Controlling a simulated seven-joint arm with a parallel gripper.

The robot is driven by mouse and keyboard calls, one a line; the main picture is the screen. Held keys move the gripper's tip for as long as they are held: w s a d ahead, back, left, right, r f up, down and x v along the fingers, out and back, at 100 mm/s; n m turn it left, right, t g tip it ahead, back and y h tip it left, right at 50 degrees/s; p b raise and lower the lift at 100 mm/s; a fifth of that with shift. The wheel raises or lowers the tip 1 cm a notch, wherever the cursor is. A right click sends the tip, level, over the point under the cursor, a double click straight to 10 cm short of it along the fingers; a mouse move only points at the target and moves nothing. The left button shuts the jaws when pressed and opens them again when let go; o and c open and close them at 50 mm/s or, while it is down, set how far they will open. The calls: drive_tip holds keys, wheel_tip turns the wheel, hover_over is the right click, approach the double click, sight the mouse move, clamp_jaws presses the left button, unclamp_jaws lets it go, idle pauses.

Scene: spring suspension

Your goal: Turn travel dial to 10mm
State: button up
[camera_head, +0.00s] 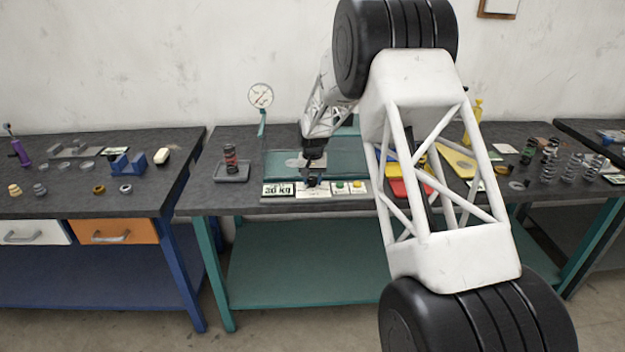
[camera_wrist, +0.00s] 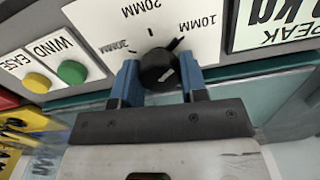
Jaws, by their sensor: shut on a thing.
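The wrist view shows the labels upside down. The exact setting is hard to read. My gripper (camera_wrist: 160,76) has its blue fingers on both sides of the knob, shut on it. In the head view, my gripper (camera_head: 312,179) is low at the panel's front and hides the dial.
Beside the dial are a green WIND button (camera_wrist: 72,71), a yellow EASE button (camera_wrist: 37,82) and a PEAK kg display (camera_wrist: 265,22). In the head view, a small tray (camera_head: 232,178) holds a dark spring unit at left. Coloured pieces (camera_head: 408,187) and several springs lie to the right.

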sight(313, 178)
drive_tip(key=shift+m, duration=0.6)
drive_tip(key=o, duration=0.9)
drive_tip(key=shift+r, duration=0.1)
drive_tip(key=shift+r, duration=3.85)
